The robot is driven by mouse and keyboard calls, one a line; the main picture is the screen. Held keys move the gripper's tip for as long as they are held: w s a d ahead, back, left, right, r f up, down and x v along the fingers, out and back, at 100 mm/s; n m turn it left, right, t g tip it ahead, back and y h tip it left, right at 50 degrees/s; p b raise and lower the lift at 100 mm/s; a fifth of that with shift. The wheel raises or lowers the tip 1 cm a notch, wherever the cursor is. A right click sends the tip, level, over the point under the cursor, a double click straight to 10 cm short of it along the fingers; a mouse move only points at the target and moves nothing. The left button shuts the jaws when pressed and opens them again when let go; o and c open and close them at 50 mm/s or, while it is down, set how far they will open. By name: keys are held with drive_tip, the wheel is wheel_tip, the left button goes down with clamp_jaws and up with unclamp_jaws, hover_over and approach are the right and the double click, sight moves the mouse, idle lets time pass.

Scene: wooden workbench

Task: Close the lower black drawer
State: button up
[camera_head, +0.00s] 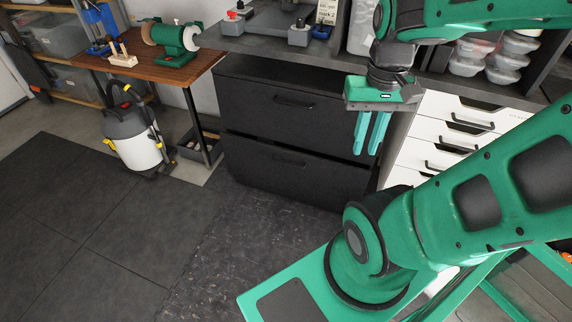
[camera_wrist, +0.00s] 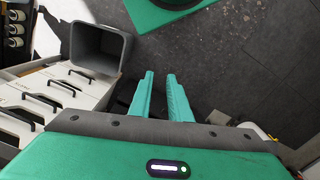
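The black cabinet has two drawers, seen in the head view. The lower black drawer (camera_head: 265,168) has a dark bar handle (camera_head: 290,159) and sits below the upper black drawer (camera_head: 255,103). Whether the lower drawer stands out from the cabinet is hard to tell against the dark fronts. My gripper (camera_head: 370,153) points down in front of the cabinet's right end, its green fingers overlapping the drawer fronts in the picture. In the wrist view my gripper (camera_wrist: 160,74) shows a gap between its fingers, with nothing held. The black drawers are not clearly visible there.
White drawers (camera_head: 440,133) stand right of the black cabinet; they also show in the wrist view (camera_wrist: 65,90), near a grey bin (camera_wrist: 100,52). A vacuum cleaner (camera_head: 132,140) stands left, by a wooden bench (camera_head: 150,70). Dark floor (camera_head: 140,225) is clear in front.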

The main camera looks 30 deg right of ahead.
drive_tip(key=w+d+f, duration=0.3)
drive_tip(key=w, duration=0.5)
drive_tip(key=w+d+f, duration=0.2)
drive_tip(key=w, duration=0.5)
drive_tip(key=w+d+f+t+y, duration=0.1)
drive_tip(key=w+d+f+y, duration=0.1)
drive_tip(key=w+f, duration=0.55)
drive_tip(key=w+d+f+t+y, duration=0.2)
drive_tip(key=w+f, duration=0.5)
drive_tip(key=f, duration=0.1)
drive_tip(key=m+t+y, duration=0.3)
drive_tip(key=m+t, duration=0.1)
drive_tip(key=m, duration=0.1)
approach(285, 163)
drive_tip(key=s+a+r, duration=0.3)
drive_tip(key=a+r, duration=0.1)
drive_tip(key=r, duration=0.6)
wheel_tip(285, 163, down, 15)
drive_tip(key=s+d+m+t+h, duration=0.1)
drive_tip(key=d+m+t+h, duration=0.1)
drive_tip(key=m+t, duration=0.65)
drive_tip(key=shift+m+g, duration=0.25)
drive_tip(key=shift+m, duration=0.1)
drive_tip(key=x, duration=1)
drive_tip(key=shift+w+f, duration=0.1)
drive_tip(key=shift+w, duration=0.05)
